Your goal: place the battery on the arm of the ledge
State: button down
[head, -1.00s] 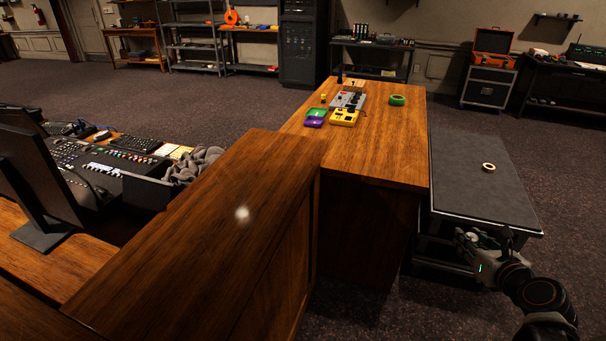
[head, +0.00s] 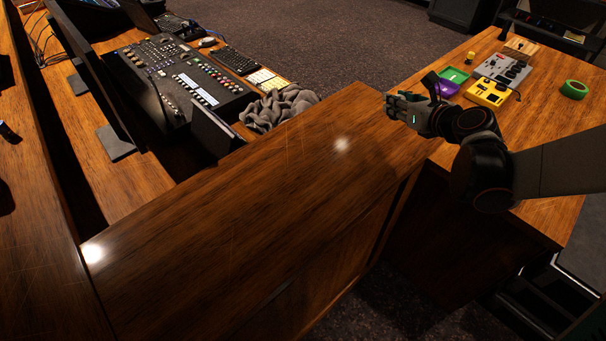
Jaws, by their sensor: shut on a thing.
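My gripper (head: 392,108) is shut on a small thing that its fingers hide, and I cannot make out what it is. No battery can be told for sure in view. The gripper is above the far right end of a broad, glossy wooden ledge section (head: 240,190), apparently a little over the surface. That section runs from the lower left up to the right, and its top is bare. Another wooden ledge section (head: 30,230) runs along the left edge of the picture. I cannot tell which section is the arm of the ledge.
A wooden counter (head: 545,215) at right holds a yellow box (head: 489,92), a grey box (head: 503,68), green and purple trays, and green tape (head: 573,89). Left of the ledge are a mixing console (head: 180,80), monitors and a grey cloth (head: 277,106). A small dark item (head: 9,132) lies far left.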

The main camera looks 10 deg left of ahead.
jog(key=w+a+r+n+g+y, duration=0.2)
jog(key=a+r+n+y, duration=0.1)
jog(key=a+r, duration=0.85)
jog(key=f+b, duration=0.7)
jog(key=f, duration=1.3)
jog(key=shift+s+f, duration=0.15)
jog(key=shift+s, duration=0.05)
jog(key=shift+b, duration=0.3)
jog(key=shift+f, duration=0.2)
jog(key=c, duration=1.3)
grip_release()
jog(key=shift+r, duration=0.1)
